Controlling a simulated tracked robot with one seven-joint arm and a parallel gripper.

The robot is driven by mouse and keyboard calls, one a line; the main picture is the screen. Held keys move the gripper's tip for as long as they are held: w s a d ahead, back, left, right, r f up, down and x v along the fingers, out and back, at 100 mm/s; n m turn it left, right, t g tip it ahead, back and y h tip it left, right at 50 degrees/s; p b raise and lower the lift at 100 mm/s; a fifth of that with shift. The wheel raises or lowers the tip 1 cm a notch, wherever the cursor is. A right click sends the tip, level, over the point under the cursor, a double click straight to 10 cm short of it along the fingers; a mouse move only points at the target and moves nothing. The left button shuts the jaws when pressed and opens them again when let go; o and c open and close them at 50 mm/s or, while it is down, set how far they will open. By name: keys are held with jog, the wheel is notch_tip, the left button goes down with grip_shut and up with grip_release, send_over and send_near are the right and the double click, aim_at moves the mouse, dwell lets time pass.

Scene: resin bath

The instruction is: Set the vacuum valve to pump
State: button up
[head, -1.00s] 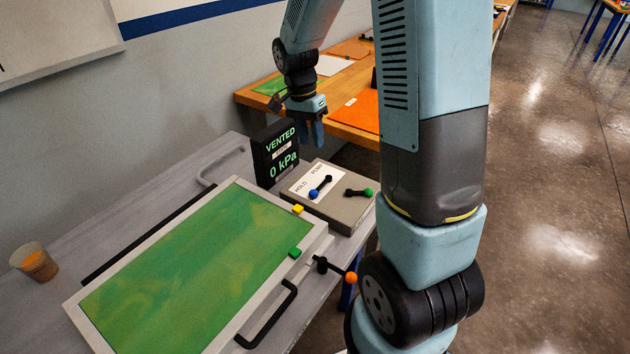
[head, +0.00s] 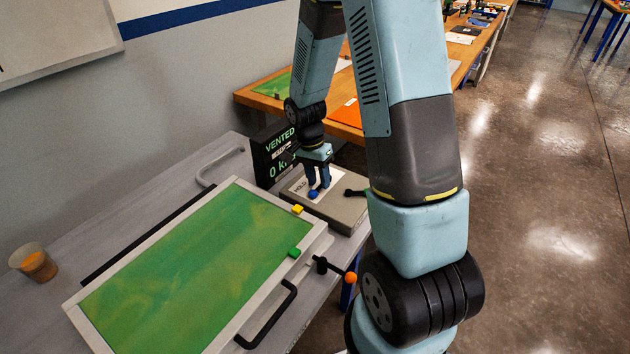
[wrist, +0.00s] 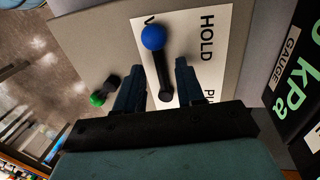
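The vacuum valve is a black lever with a blue ball end (head: 313,194), on a white label on a grey box (head: 342,212). In the wrist view the blue ball (wrist: 153,38) lies near a mostly hidden word starting with V, beside HOLD (wrist: 207,37). The word starting PU is cut off at the lower right. My gripper (head: 319,186) is down over the lever. In the wrist view its open fingers (wrist: 160,66) stand either side of the black lever, with gaps visible. The gauge (head: 274,155) reads VENTED; its pressure line is partly hidden now.
A second black lever with a green end (wrist: 98,99) is beside the label. A green-covered framed panel (head: 185,270) fills the table's front, with an orange-knobbed handle (head: 350,277) at its side. A cup (head: 35,262) stands at left.

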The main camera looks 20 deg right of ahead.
jog(key=shift+f, duration=0.35)
grip_shut()
dwell(1.2)
jog(key=shift+a, duration=0.35)
jog(key=shift+d, duration=0.2)
jog(key=shift+m, duration=0.3)
